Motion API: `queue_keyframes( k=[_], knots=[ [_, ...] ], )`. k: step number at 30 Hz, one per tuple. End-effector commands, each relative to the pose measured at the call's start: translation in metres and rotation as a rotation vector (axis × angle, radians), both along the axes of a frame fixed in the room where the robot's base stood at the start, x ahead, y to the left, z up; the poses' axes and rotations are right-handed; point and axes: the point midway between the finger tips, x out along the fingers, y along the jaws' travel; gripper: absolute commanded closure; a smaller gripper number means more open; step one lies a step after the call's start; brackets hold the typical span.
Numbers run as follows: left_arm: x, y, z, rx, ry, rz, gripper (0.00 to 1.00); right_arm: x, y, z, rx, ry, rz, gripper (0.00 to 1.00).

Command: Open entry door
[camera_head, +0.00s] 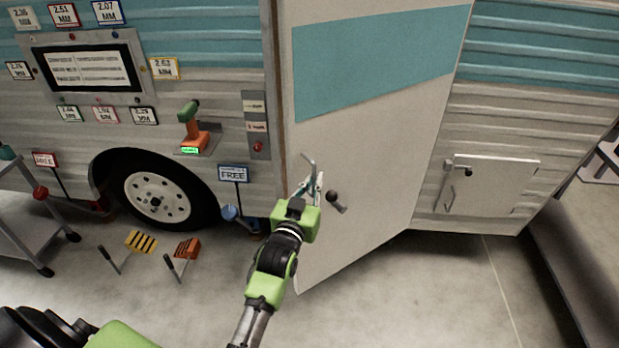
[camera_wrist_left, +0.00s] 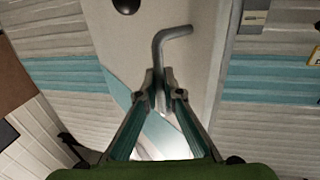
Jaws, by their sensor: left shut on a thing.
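The entry door (camera_head: 375,130) is a white panel with a wide teal band, on the camper's side. Its lower left corner hangs out over the floor, so it looks ajar, with the left edge swung toward me. A grey bent lever handle (camera_head: 309,162) sits near that edge, with a dark round knob (camera_head: 333,197) at its lower right. My left gripper (camera_head: 309,186) is shut on the handle. In the left wrist view the bent handle (camera_wrist_left: 171,38) comes down between the fingertips (camera_wrist_left: 158,86). My right gripper is not in view.
A small white hatch (camera_head: 490,185) is on the wall right of the door. A wheel (camera_head: 155,197), an orange tool (camera_head: 193,135) and a sign reading FREE (camera_head: 233,174) are to the left. Floor right of my arm looks clear.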

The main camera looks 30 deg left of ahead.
Motion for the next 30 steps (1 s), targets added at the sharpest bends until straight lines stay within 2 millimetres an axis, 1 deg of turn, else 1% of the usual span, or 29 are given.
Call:
queue_keyframes(
  k=[9,10,12,19,23,26,29,30],
  knots=[
    [0.0,-0.002,0.001,-0.001,-0.002,-0.003,1.0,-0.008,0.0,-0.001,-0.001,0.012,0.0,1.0],
    [0.0,-0.002,0.001,-0.001,-0.002,-0.003,0.9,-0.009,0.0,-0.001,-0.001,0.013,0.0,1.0],
    [0.0,-0.002,0.001,-0.001,-0.002,-0.002,0.76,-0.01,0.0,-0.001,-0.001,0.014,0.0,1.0],
    [0.0,-0.001,0.001,-0.001,-0.001,-0.002,0.76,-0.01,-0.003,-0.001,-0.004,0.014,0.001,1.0],
    [-0.002,-0.001,0.0,0.0,-0.001,-0.001,0.76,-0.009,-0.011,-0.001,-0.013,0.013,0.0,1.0],
    [-0.01,-0.003,0.0,0.0,-0.001,-0.002,0.76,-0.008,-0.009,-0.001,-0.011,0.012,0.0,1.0],
    [-0.026,-0.005,-0.001,-0.001,0.002,-0.002,0.76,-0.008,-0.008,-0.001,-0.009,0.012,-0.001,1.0],
    [-0.034,-0.006,-0.001,-0.001,0.002,-0.002,0.76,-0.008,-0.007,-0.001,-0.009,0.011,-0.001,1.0]
  ],
)
